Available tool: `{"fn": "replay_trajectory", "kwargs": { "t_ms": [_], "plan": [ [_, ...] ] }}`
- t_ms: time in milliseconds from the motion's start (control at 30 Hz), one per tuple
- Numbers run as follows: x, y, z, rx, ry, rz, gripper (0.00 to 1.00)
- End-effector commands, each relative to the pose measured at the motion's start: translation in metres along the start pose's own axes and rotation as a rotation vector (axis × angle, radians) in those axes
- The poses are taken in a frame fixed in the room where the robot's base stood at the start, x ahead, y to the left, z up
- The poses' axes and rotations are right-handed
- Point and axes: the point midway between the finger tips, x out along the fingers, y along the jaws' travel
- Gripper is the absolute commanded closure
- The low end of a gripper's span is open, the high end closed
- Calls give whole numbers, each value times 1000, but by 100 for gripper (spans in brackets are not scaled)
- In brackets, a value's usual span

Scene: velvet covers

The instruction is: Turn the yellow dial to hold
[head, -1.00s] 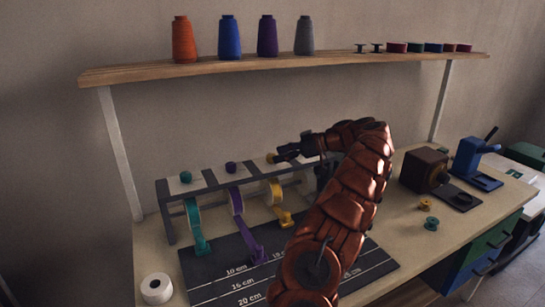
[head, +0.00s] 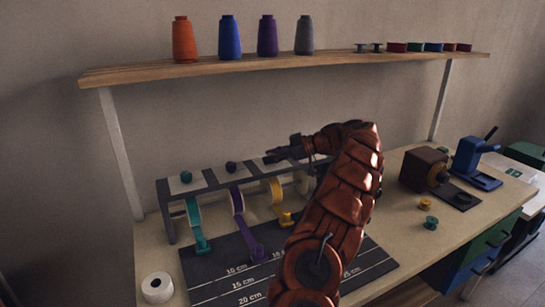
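The yellow dial is hidden in the head view behind or under the end of my gripper (head: 272,157). My gripper reaches left from the arm, over the white panel (head: 272,168) at the top of the dispenser rack, above the yellow ribbon roll (head: 275,190). The fingers are small and dark, so I cannot tell whether they are open, shut or touching the dial. The yellow ribbon (head: 285,217) hangs from its roll down to the mat.
A purple dial (head: 231,167) and a teal dial (head: 187,176) sit on panels further left. The dark measuring mat (head: 215,270) lies in front of the rack. A wooden shelf (head: 340,57) with thread cones runs above. A white roll (head: 157,287) stands at front left.

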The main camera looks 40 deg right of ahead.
Motion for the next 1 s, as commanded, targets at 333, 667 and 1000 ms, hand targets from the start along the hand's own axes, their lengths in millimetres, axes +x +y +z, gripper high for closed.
{"fn": "replay_trajectory", "kwargs": {
  "t_ms": [333, 667, 1000],
  "plan": [
    [0, 0, 0, 0, 0, -1, 100],
    [2, -1, 4, 8, 0, 19, 100],
    [4, -2, 6, 46, 3, 116, 100]
  ]
}}
